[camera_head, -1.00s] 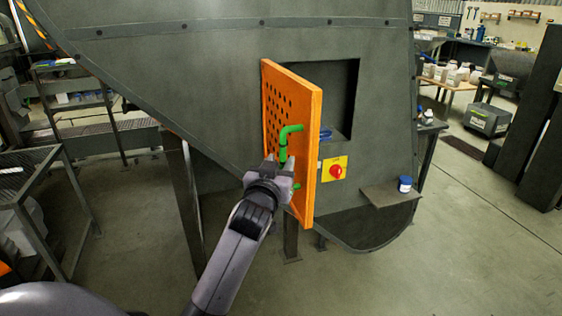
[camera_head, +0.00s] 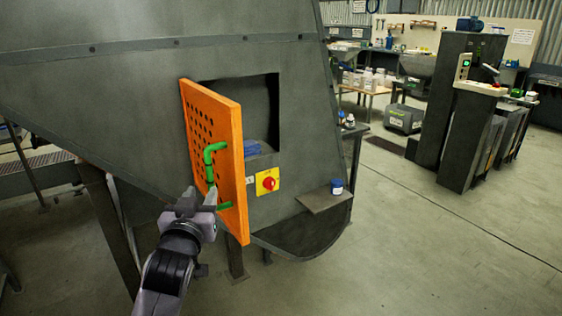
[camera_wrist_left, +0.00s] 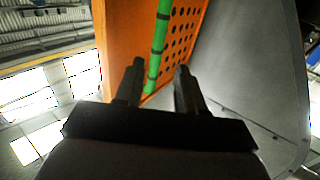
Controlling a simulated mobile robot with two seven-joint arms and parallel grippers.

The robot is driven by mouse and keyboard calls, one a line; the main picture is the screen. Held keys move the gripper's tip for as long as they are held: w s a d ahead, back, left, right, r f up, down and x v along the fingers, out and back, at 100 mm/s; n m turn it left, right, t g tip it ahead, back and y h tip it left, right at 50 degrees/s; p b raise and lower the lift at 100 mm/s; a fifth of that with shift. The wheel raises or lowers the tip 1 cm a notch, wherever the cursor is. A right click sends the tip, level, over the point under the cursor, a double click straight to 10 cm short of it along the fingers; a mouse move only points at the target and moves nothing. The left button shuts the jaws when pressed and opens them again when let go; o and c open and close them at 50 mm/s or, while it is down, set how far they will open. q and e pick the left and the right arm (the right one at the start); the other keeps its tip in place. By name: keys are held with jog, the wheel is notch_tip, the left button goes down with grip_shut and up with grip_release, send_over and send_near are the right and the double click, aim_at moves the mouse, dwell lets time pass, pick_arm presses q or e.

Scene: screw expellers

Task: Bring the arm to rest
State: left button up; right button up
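My left gripper (camera_head: 198,200) is beside the green handle (camera_head: 211,160) of the orange perforated door (camera_head: 232,150). In the left wrist view the two fingers of my left gripper (camera_wrist_left: 160,82) are spread apart. The green handle bar (camera_wrist_left: 158,45) shows beyond and between them, and nothing is clearly gripped. The orange door (camera_wrist_left: 130,45) stands swung open from the dark opening in the grey machine (camera_head: 110,90). My right gripper is in neither view.
A blue object (camera_head: 251,148) sits inside the opening. A yellow plate with a red knob (camera_head: 268,182) is right of the door. A small shelf (camera_head: 318,201) holds a blue-and-white jar (camera_head: 337,187). A control cabinet (camera_head: 467,110) stands at right, with open floor before it.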

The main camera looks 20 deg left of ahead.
pick_arm(q)
jog(key=s+d+f+m+g+h, duration=0.1)
jog(key=s+d+f+m+h, duration=0.2)
jog(key=f, duration=0.6)
jog(key=s+d+f+m+g+h, duration=0.15)
jog(key=s+d+f, duration=0.3)
jog(key=f, duration=0.45)
jog(key=s+d+f+m+g+h, duration=0.2)
jog(key=s+d+f+g+h, duration=0.2)
jog(key=s+f, duration=0.9)
jog(key=s+d, duration=0.1)
jog(key=d, duration=0.2)
jog(key=shift+s, duration=0.2)
